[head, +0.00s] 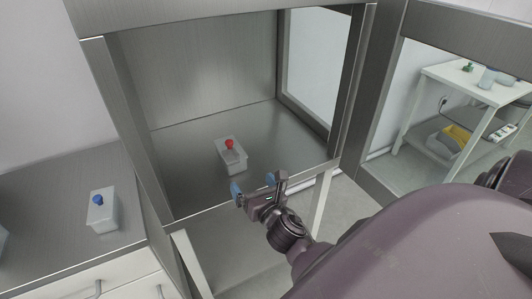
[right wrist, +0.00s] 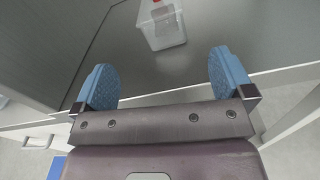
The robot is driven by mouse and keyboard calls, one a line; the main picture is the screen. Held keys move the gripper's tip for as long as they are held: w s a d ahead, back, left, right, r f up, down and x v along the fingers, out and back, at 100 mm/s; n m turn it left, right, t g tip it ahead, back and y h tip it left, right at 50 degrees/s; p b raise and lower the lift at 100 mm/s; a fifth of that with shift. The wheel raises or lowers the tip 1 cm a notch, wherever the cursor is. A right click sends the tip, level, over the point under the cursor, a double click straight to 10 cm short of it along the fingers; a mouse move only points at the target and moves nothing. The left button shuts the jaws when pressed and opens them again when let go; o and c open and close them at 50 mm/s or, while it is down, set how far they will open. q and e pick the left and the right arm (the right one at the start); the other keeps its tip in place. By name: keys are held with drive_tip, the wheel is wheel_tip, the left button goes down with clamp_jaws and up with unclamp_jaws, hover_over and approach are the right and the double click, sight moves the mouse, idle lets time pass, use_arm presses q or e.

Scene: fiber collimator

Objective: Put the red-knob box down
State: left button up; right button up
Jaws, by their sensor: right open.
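The red-knob box (head: 233,158) is a small translucent white box with a red knob on top. It stands upright on the metal floor inside the open cabinet. It also shows at the top of the right wrist view (right wrist: 163,26), ahead of the fingers and apart from them. My right gripper (head: 253,186) is open and empty at the cabinet's front edge, just in front of the box. Its blue fingertips are spread wide in the right wrist view (right wrist: 164,82). My left gripper is in neither view.
A similar box with a blue knob (head: 103,213) stands on the metal counter (head: 50,237) to the left. The cabinet's open door (head: 405,110) is on the right. The cabinet floor (head: 180,180) around the red-knob box is clear. A white shelf unit (head: 455,78) stands beyond the door.

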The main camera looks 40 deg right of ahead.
drive_tip(key=s+a+f+m+g+y, duration=0.2)
drive_tip(key=s+f+m, duration=0.5)
drive_tip(key=m, duration=0.8)
drive_tip(key=s+a+f+m+g+y, duration=0.1)
drive_tip(key=s+f+m, duration=0.5)
drive_tip(key=m, duration=0.9)
drive_tip(key=shift+s+a+f+m+g+y, duration=0.35)
drive_tip(key=shift+s+a+g, duration=0.55)
drive_tip(key=shift+s+g, duration=0.3)
drive_tip(key=shift+w, duration=0.1)
